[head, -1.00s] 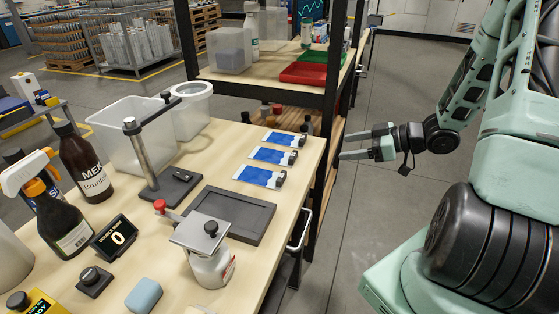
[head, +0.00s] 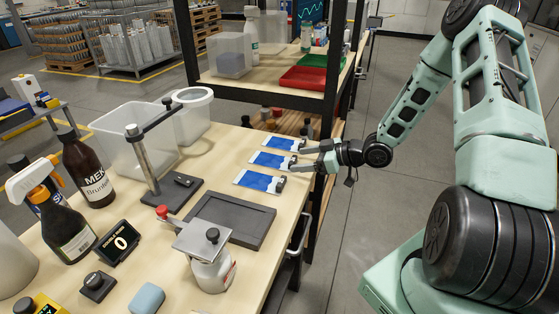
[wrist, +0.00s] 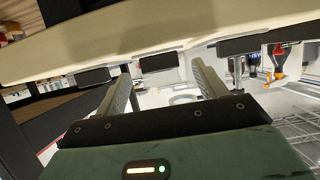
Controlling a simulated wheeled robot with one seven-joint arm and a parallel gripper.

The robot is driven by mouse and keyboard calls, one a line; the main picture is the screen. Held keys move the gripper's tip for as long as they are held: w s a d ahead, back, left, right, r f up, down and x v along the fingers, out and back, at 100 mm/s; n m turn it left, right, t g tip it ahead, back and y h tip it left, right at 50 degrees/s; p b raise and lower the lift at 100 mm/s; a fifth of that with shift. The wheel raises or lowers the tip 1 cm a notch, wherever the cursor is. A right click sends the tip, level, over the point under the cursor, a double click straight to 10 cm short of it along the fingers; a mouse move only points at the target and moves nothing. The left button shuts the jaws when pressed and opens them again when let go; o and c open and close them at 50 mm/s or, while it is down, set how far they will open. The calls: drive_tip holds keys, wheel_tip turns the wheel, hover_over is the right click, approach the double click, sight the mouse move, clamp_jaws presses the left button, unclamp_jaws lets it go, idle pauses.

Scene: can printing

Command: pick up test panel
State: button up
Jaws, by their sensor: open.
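Three blue-and-white test panels lie in a row along the right part of the table: the near one (head: 256,181), the middle one (head: 267,158) and the far one (head: 279,143). Each has a dark end piece at the table's right edge. My gripper (head: 303,160) is open and empty, pointing left at the middle panel's end piece from beyond the table edge. In the wrist view my gripper (wrist: 160,68) has the middle dark end piece (wrist: 157,62) showing between its fingers. Contact cannot be made out.
A dark grey tray (head: 200,226) lies nearer than the panels. A metal post stand (head: 146,165), a clear bin (head: 108,140) and a white bucket (head: 193,124) stand to the left. A dark shelf post (head: 337,80) rises just beyond the far panel.

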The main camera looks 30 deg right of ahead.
sight(296, 160)
drive_tip(key=x, duration=0.3)
drive_tip(key=shift+a+f, duration=0.1)
drive_tip(key=shift+c, duration=0.3)
drive_tip(key=c, duration=0.7)
wheel_tip(296, 160, up, 10)
drive_tip(key=shift+r, duration=0.1)
